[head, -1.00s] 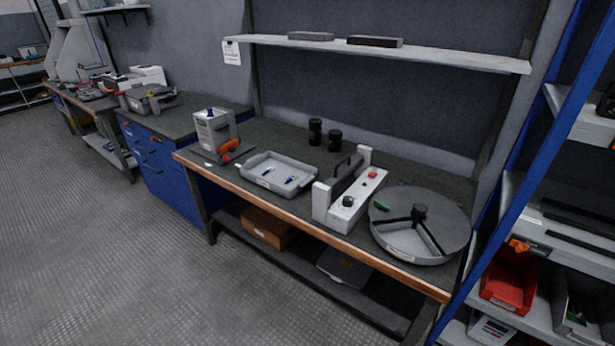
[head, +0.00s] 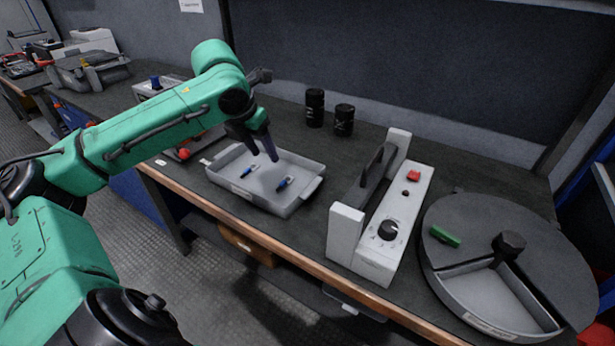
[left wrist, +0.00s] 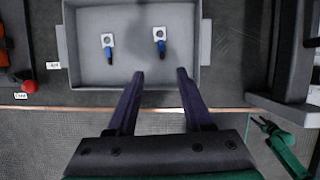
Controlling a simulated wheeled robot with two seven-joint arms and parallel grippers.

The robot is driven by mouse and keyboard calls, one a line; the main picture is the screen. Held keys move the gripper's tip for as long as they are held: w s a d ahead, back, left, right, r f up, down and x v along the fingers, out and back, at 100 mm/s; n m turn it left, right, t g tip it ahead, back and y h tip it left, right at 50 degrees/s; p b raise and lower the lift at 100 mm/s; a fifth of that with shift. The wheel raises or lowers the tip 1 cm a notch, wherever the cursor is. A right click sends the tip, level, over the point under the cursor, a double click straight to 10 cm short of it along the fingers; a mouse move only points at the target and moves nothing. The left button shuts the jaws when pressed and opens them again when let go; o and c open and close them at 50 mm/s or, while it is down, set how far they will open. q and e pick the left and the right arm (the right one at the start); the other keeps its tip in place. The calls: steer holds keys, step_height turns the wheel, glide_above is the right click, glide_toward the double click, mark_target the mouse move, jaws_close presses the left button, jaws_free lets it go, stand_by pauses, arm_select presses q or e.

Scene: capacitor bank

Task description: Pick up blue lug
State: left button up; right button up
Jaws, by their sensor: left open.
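Two blue lugs lie apart on the floor of a grey tray. In the head view one blue lug (head: 250,172) is at the left and the other blue lug (head: 284,183) at the right. The left wrist view shows the same two, a left lug (left wrist: 110,52) and a right lug (left wrist: 161,48), each with a pale flat end and a blue sleeve. My left gripper (head: 268,158) is open and empty above the tray (head: 268,207). In the left wrist view its fingers (left wrist: 156,72) point toward the tray, nearer the right lug.
A white press-like device (head: 400,222) with a red button and black knob stands right of the tray. A round grey carousel (head: 465,215) holds a green piece (head: 445,236). Two black cylinders (head: 315,108) stand behind.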

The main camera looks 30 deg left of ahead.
arm_select(q)
step_height(320, 180, down, 2)
steer(key=f+p, duration=0.1)
steer(key=p, duration=0.1)
steer(key=b, duration=0.2)
glide_toward(280, 185)
steer(key=shift+x, duration=1)
steer(key=b+x, duration=0.2)
steer(key=x, duration=0.3)
steer(key=shift+f, duration=0.4)
steer(key=shift+w, duration=0.15)
steer(key=shift+r, duration=0.1)
steer(key=shift+c, duration=0.6)
jaws_close()
arm_select(e)
steer(key=w, duration=0.3)
steer(key=shift+w+a+r, duration=0.3)
